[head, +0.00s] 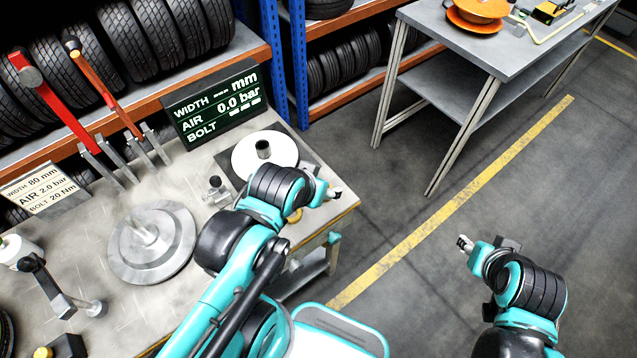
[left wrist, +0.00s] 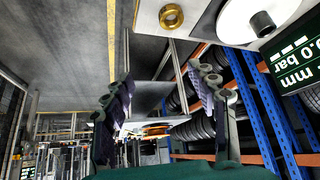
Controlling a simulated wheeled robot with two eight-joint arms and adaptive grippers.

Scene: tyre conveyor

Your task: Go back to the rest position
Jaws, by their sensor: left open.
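My left gripper (head: 334,193) is above the right edge of the workbench, pointing to the right. In the left wrist view its two fingers (left wrist: 160,88) stand wide apart with nothing between them. My right gripper (head: 464,243) is over the grey floor to the right of the yellow line, clear of the furniture. It is too small to tell whether its jaws are open or shut, and I see nothing held in it.
The workbench (head: 75,235) carries a metal disc (head: 150,242), a white disc (head: 248,152), levers and a display (head: 215,103). A brass ring (left wrist: 171,16) is near its edge. A grey table (head: 480,62) stands at the back right. The floor (head: 590,200) between is free.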

